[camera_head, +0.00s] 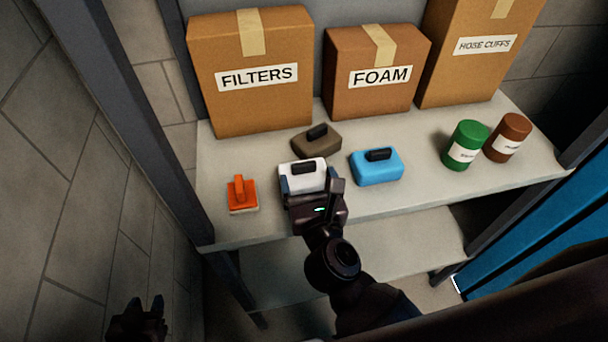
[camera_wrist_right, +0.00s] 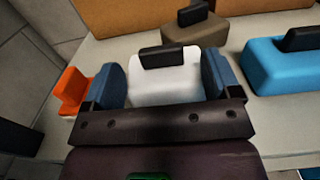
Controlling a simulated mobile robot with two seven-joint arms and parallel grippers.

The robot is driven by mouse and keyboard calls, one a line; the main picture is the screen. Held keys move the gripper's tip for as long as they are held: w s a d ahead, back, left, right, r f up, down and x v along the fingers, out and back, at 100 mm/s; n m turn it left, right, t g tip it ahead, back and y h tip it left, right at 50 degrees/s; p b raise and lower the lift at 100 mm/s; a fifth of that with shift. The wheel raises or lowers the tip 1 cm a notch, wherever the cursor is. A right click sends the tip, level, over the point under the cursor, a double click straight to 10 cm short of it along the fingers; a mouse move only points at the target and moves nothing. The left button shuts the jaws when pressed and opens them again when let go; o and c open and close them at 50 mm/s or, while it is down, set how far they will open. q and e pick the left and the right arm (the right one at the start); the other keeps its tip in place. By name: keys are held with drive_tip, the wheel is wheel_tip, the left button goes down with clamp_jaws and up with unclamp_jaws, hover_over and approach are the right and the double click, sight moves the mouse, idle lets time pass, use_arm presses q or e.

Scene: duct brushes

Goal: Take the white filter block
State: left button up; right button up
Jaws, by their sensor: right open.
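The white filter block (camera_head: 302,174) with a black handle stands near the shelf's front edge, and it also shows in the right wrist view (camera_wrist_right: 165,83). My right gripper (camera_head: 311,187) is open at the block's near side. In the right wrist view its blue-padded fingers (camera_wrist_right: 170,85) stand left and right of the block. I cannot tell whether they touch it. My left gripper (camera_head: 146,304) is low at the bottom left, away from the shelf, with its two fingertips apart and nothing seen between them.
A brown block (camera_head: 316,141) stands behind, a blue block (camera_head: 376,167) to the right, an orange brush (camera_head: 242,196) to the left. Green (camera_head: 465,145) and brown (camera_head: 508,138) cans stand further right. Boxes marked FILTERS (camera_head: 250,100), FOAM (camera_head: 375,98) and HOSE CUFFS (camera_head: 470,75) line the back.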

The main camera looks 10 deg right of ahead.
sight(305, 167)
drive_tip(key=shift+w, duration=2.15)
drive_tip(key=c, duration=1)
drive_tip(key=shift+r, duration=0.15)
